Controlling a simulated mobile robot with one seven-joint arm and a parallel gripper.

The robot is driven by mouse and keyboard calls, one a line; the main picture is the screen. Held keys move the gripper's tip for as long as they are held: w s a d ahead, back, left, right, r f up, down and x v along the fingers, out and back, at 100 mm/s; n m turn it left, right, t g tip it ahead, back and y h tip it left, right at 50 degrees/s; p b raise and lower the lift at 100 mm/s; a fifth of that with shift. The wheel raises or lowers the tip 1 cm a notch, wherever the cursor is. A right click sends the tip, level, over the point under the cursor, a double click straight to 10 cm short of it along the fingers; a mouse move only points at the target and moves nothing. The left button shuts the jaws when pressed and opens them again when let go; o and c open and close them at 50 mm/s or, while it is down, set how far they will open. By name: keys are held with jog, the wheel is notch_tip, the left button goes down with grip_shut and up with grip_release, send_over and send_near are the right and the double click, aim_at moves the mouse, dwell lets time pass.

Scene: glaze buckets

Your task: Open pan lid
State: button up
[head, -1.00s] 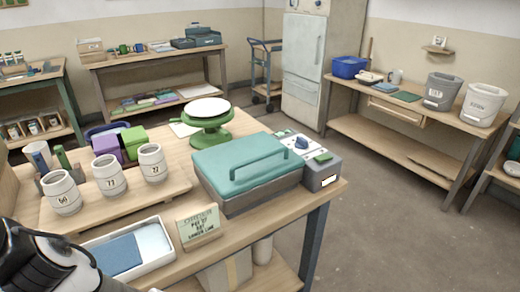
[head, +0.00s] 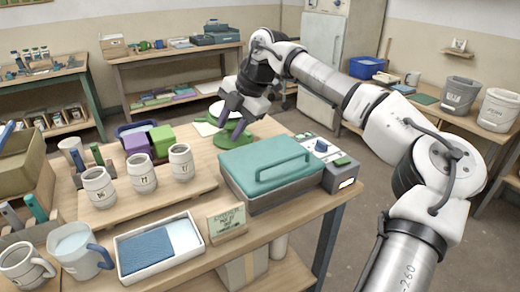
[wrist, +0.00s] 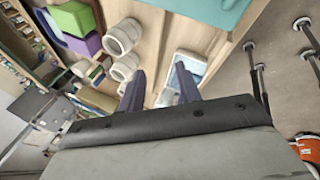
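The pan (head: 265,198) is a dark grey rectangular body on the wooden table. Its teal lid (head: 240,163) with a long raised handle (head: 283,172) lies on it, closed. A corner of the teal lid also shows at the top of the wrist view (wrist: 215,10). My gripper (head: 234,119) is above and behind the lid in the head view, over the green scale, pointing down. Its two fingers are apart with nothing between them, as the wrist view (wrist: 160,88) also shows. It is not touching the handle.
A grey control box (head: 340,175) stands at the pan's right. The green scale (head: 237,138) is partly hidden behind my gripper. Numbered white jars (head: 140,174) stand to the left. A small sign (head: 227,222) and a white tray (head: 191,258) are in front.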

aim_at(287, 158)
jog(key=w+d+r+m+t+h, duration=0.1)
jog(key=d+r+m+h, duration=0.1)
jog(key=d, duration=0.6)
jog(key=w+d+r+m+h, duration=0.1)
jog(key=d+m+h, duration=0.15)
jog(key=d, duration=0.55)
jog(key=shift+y, duration=0.25)
jog(key=f, duration=0.4)
jog(key=w+a+f+p, duration=0.1)
jog(key=f, duration=0.3)
jog(key=w+a+f+p, duration=0.1)
jog(key=f, duration=0.4)
jog(key=shift+w, duration=0.2)
grip_shut()
